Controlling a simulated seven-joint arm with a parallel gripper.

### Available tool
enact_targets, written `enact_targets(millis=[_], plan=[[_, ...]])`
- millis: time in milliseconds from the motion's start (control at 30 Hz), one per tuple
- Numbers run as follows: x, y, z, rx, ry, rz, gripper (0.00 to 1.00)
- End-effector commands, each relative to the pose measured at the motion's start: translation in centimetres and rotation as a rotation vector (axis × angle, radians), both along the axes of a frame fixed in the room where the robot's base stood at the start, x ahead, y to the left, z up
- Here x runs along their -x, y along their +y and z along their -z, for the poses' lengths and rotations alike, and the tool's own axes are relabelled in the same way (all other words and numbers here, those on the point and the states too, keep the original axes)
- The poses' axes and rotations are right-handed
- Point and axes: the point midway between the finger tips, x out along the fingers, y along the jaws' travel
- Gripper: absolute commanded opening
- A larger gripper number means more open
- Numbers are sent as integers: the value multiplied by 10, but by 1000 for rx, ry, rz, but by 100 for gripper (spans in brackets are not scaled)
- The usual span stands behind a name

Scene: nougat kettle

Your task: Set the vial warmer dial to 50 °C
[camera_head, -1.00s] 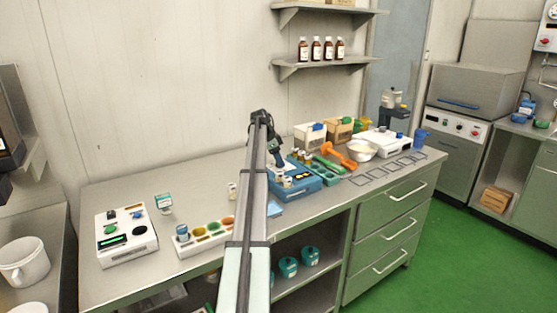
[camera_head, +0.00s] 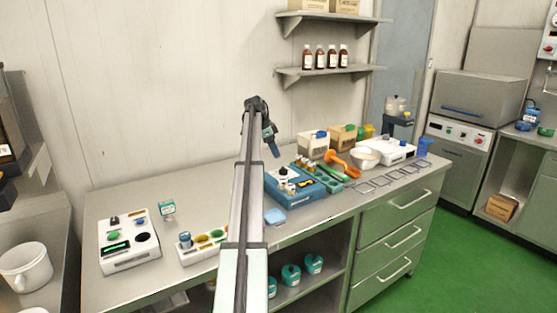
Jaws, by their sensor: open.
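A blue bench unit (camera_head: 290,204) with small vials and a dark dial-like part on its top stands in the middle of the bench; it looks like the vial warmer. The dial's marks and setting are too small to read. My gripper (camera_head: 273,153) hangs above and behind the blue unit's left side, apart from it. It is open, with nothing visible in it. My arm link crosses the view just left of the unit.
A white unit (camera_head: 142,254) with a green display and knobs stands at the left. A tray of coloured cups (camera_head: 188,253) is partly behind my arm. Orange and green tools (camera_head: 338,163), a white bowl (camera_head: 366,157) and boxes crowd the right. A shelf (camera_head: 330,70) overhangs the wall.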

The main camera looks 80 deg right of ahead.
Motion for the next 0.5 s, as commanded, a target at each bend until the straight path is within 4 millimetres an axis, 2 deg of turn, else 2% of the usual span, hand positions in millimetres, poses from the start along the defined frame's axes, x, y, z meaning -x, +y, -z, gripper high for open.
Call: enact_targets(millis=[33, 200, 500], plan=[[-4, 0, -10, 2, 0, -1, 66], [-12, 4, -30, 1, 0, 0, 66], [-16, 7, -43, 1, 0, 1, 66]])
